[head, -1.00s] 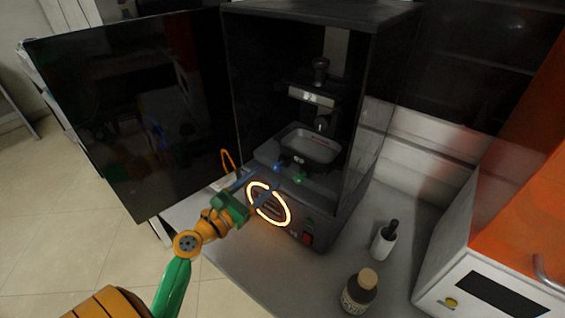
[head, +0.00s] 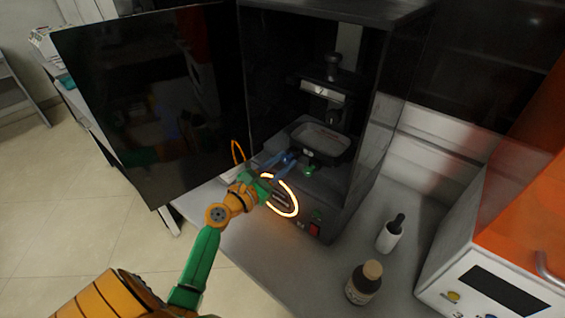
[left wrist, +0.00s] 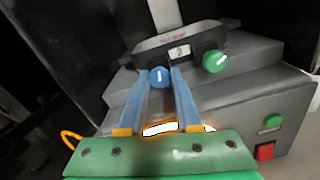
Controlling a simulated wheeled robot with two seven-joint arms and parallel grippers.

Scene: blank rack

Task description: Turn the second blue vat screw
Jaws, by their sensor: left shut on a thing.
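The printer's dark vat (head: 318,141) sits on the platform inside the open cabinet. A blue screw (left wrist: 159,77) with a white mark is at the vat's front, left of the number plate. A green screw (left wrist: 214,61) is to its right; it also shows in the head view (head: 309,169). My left gripper (head: 284,159) reaches into the cabinet from the front left. Its two blue fingers are shut on the blue screw, one on either side of it. In the head view the fingertips partly hide that screw. My right gripper is not in view.
The printer's dark door (head: 145,105) stands open at the left. A brown bottle (head: 364,283) and a white bottle (head: 390,236) stand on the bench at right.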

